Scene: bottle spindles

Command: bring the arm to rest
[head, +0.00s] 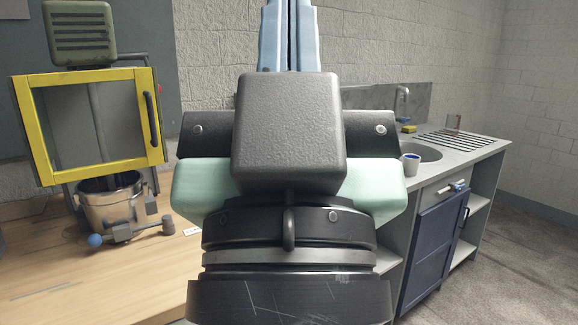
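My gripper (290,32) is in the upper middle of the head view, pointing up and away from the camera. Its two light blue fingers lie close side by side with a narrow dark gap. Their ends run to the top edge of the picture, so I cannot tell if they are fully shut. I see nothing held between the visible parts. My dark wrist and pale green hand parts fill the middle of the view and hide what is behind them.
At left, a machine with a yellow-framed guard (156,88) and a steel bowl (108,208) stands on a wooden table (50,262). At right is a counter with a sink (426,153), a white cup (411,166) and a blue cabinet door (428,256). Floor is free at far right.

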